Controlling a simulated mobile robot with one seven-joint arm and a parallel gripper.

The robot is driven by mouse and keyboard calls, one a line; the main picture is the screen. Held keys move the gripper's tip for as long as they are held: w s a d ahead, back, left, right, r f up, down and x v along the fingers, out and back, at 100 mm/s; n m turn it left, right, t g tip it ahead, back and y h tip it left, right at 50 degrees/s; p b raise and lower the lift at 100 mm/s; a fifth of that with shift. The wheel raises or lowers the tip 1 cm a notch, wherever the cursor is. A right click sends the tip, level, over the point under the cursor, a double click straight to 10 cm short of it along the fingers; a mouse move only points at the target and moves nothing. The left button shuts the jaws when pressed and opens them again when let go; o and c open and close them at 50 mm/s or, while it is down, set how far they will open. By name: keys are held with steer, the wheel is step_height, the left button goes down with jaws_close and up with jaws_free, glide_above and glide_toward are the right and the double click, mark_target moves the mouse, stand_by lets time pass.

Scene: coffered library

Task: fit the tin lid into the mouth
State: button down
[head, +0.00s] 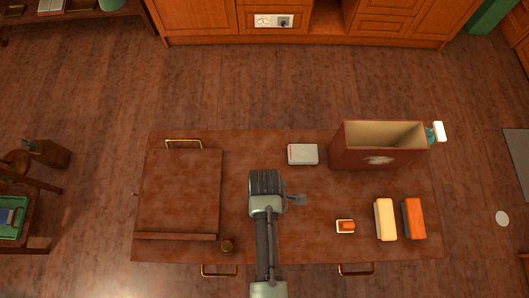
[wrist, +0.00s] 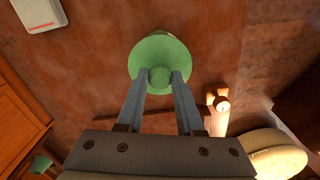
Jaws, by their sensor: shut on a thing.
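The tin lid (wrist: 160,52) is a green round disc with a small knob in the wrist view. My gripper (wrist: 160,78) is shut on the knob, one grey finger on each side. In the head view my arm reaches over the middle of the table and hides the lid. A large red-brown box (head: 375,159) with an open rectangular top stands at the back right, apart from my gripper.
A white box with a red stripe (head: 303,154) lies between my arm and the large box. A small orange-and-white item (head: 345,226), a cream block (head: 385,219) and an orange block (head: 414,218) are at the right. A wide board (head: 180,190) covers the table's left.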

steer(key=shift+f, duration=0.25)
steer(key=shift+c, duration=2.3)
jaws_free()
step_height(320, 180, up, 13)
